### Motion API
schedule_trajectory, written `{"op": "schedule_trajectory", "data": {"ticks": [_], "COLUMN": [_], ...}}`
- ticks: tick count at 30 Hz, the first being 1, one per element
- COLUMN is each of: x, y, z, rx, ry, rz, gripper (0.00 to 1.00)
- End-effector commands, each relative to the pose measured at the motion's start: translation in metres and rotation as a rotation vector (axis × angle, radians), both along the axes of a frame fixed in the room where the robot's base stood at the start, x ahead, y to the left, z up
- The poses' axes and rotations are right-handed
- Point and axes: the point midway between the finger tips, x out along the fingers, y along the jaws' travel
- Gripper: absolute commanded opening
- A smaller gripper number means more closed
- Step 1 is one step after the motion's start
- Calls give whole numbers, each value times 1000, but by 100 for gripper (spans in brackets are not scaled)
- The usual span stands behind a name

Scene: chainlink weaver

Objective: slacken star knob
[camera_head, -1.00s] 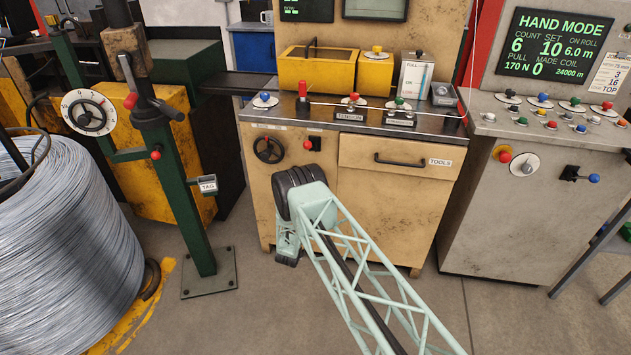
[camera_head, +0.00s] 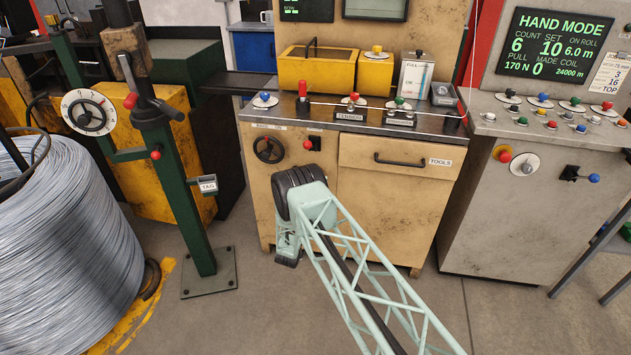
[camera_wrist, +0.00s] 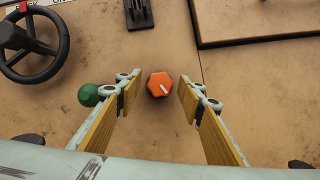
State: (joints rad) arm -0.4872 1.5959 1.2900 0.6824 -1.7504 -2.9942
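An orange six-sided knob (camera_wrist: 160,85) with a white mark on its face sits on the tan cabinet front in the wrist view. It is the only knob there that looks like the star knob. My gripper (camera_wrist: 158,95) is open, with one finger on each side of the knob and a gap on both sides. Nothing is held. In the head view my arm end covers this part of the cabinet, so the knob and fingertips are hidden there.
A black handwheel (camera_wrist: 30,42) is up and left of the knob, and a green ball (camera_wrist: 88,95) is just outside the left finger. A black fitting (camera_wrist: 138,14) is above. The tools drawer (camera_head: 398,158) is at upper right.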

Motion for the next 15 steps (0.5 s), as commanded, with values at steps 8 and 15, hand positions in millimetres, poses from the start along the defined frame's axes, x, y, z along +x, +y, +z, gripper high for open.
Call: {"op": "schedule_trajectory", "data": {"ticks": [8, 15], "x": [-21, -51], "y": [5, 13], "z": [-9, -21], "rx": [-1, 0], "ry": [2, 2], "rz": [1, 1], "gripper": [35, 35]}}
